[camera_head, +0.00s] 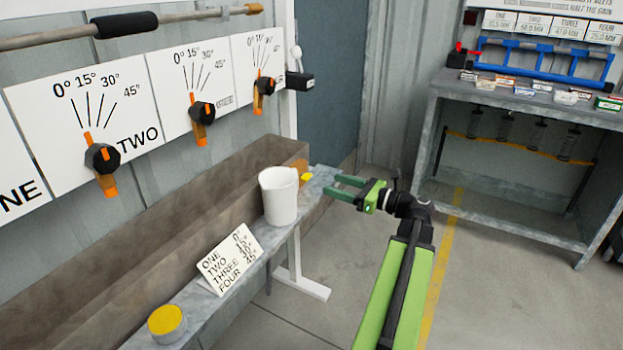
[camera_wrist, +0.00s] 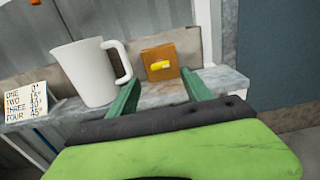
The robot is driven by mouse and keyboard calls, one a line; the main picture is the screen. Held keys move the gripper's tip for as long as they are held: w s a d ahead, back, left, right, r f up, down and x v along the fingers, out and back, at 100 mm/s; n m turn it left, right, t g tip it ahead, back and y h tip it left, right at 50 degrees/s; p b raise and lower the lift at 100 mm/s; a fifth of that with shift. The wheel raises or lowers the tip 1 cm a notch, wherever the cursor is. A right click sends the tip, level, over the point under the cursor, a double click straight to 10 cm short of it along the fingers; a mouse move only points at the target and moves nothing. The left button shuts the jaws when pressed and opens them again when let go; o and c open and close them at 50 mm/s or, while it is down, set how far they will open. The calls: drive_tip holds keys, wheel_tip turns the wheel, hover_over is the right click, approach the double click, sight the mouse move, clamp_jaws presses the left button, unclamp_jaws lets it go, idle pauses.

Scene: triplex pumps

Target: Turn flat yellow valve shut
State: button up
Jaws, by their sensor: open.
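The flat yellow valve (camera_wrist: 160,66) is a small yellow handle on a brown block (camera_wrist: 158,55) at the end of the stone ledge. In the head view the yellow handle (camera_head: 306,177) shows just right of the white jug, with part of the brown block (camera_head: 299,165) behind it. My gripper (camera_head: 334,188) is open and empty, to the right of the valve and apart from it. In the wrist view its two green fingers (camera_wrist: 160,92) point toward the block, with the yellow handle between and beyond them. The handle looks roughly horizontal in the wrist view.
A white jug (camera_head: 279,197) stands on the ledge close left of the valve. A label card (camera_head: 229,259) and a round yellow-topped tin (camera_head: 167,323) are further along. A trough (camera_head: 150,220) runs behind the ledge. Dial panels (camera_head: 75,125) hang on the wall; a workbench (camera_head: 520,110) stands at right.

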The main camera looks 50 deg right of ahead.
sight(310, 177)
drive_tip(key=x, duration=0.9)
clamp_jaws()
